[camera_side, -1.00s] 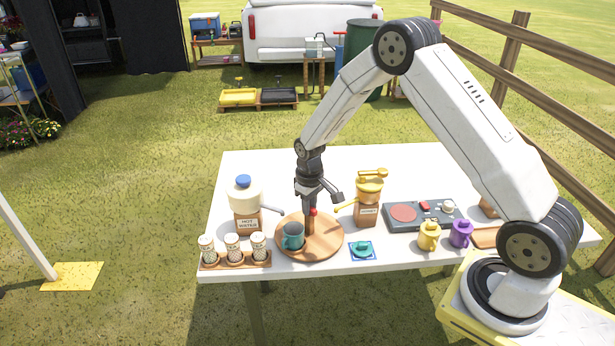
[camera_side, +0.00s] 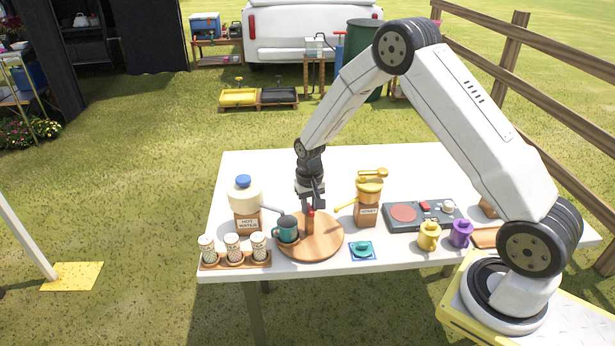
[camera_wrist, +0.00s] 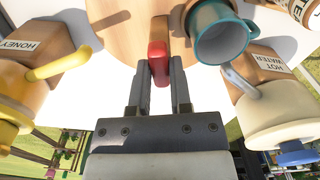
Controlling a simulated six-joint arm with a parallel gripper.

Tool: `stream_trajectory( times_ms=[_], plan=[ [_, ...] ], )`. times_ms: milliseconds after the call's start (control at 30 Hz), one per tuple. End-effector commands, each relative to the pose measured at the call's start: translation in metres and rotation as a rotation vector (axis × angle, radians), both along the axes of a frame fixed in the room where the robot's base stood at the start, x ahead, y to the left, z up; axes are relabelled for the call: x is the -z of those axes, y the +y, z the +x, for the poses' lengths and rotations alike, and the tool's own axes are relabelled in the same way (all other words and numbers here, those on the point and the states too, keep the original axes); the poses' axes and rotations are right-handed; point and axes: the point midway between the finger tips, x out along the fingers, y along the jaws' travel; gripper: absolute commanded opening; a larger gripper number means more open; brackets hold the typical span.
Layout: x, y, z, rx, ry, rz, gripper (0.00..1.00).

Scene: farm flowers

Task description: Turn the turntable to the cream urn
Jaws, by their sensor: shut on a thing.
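The round wooden turntable (camera_side: 322,241) lies on the white table, with a post with a red tip (camera_side: 310,213) standing on it; the red part (camera_wrist: 158,62) shows between my fingers in the wrist view. My gripper (camera_side: 311,207) points down and is shut on the red-tipped post. A dark mug with a teal rim (camera_side: 286,229) stands on the turntable's left part, also seen in the wrist view (camera_wrist: 220,35). The cream urn (camera_side: 245,197), with a blue lid and a spout, stands on a wooden "HOT WATER" block, just behind and left of the mug. The urn also shows in the wrist view (camera_wrist: 268,112).
A yellow honey dispenser (camera_side: 369,190) stands right of the turntable with its spout toward it. A rack of shakers (camera_side: 235,257) sits at the front left. A teal item on a blue mat (camera_side: 362,251) lies right of the turntable. The table's back is clear.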

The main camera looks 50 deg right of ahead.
Motion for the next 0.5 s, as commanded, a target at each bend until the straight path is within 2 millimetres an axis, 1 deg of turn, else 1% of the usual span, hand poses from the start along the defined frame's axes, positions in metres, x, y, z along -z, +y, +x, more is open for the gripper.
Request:
stream_trajectory(
  times_ms=[200, 500],
  plan=[
    [-0.0006, -0.0004, 0.0013, 0.109, -0.004, 0.000, 0.00],
    [-0.0006, -0.0005, 0.0012, 0.228, -0.004, 0.000, 0.00]
  ],
)
